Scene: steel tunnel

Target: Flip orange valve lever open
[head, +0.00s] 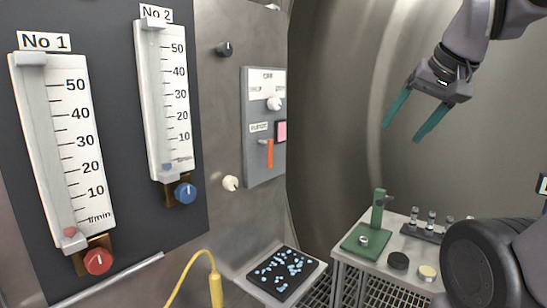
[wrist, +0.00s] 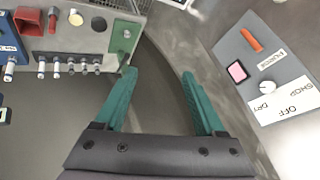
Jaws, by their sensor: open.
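The orange valve lever (head: 270,153) is on a grey panel (head: 252,160) on the steel wall, below a white knob, and points downward in the head view. In the wrist view the lever (wrist: 251,40) shows upside down at the upper right of the panel (wrist: 233,52). My gripper (head: 400,132) is open and empty, with green fingers. It hangs in the air to the right of the panel, apart from the lever. In the wrist view its fingertips (wrist: 158,74) point at the gap between the bench and the panel.
A pink square button (head: 281,130) and a white knob (head: 274,103) sit close to the lever. Two flow meters (head: 62,150) are on the left wall. A bench (head: 375,255) with a green stand (head: 378,215) and small jars is low on the right. A black tray (head: 281,272) lies below the panel.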

